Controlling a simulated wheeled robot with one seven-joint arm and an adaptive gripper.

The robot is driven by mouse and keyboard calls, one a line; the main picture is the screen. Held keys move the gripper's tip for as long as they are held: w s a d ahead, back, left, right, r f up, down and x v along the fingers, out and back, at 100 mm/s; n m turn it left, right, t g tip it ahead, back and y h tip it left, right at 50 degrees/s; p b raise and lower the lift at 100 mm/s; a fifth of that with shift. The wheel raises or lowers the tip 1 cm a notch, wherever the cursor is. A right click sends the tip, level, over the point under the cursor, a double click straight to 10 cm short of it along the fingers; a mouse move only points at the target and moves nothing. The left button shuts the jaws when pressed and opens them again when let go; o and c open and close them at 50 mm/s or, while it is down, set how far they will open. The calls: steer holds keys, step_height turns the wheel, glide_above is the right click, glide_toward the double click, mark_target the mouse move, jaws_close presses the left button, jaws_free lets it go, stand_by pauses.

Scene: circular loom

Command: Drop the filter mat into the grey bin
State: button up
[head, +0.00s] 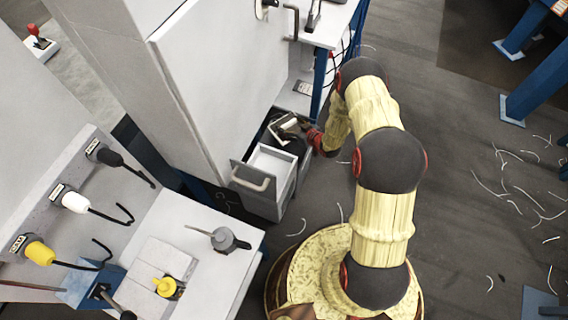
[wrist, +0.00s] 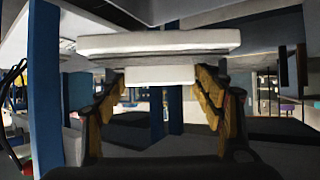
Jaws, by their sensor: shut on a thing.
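My gripper (wrist: 160,84) is shut on a pale, flat piece, which I take to be the filter mat (wrist: 160,43); a smaller white block (wrist: 160,76) shows below its wide edge, between the fingers. In the head view the mat (head: 284,121) is a small white shape at the end of my arm, beside the tall white cabinet. My gripper is dark and partly hidden there. Just in front of it is an open grey drawer-like box (head: 270,205) with a pale handle. I cannot tell whether this is the grey bin or whether the mat is over its opening.
A tall white cabinet (head: 215,75) stands left of my gripper. A white bench with a blue leg (head: 320,80) is behind it. A white table (head: 205,265) with a grey-handled tool is at the front left. Dark floor with scattered pale strands (head: 520,190) lies to the right.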

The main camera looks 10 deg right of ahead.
steer(key=shift+a+f+b, duration=0.1)
steer(key=shift+f+b, duration=1.6)
steer(key=shift+f, duration=1.05)
steer(key=o, duration=1.2)
steer(key=shift+o, duration=0.2)
steer(key=shift+s, duration=0.1)
steer(key=v, duration=1.2)
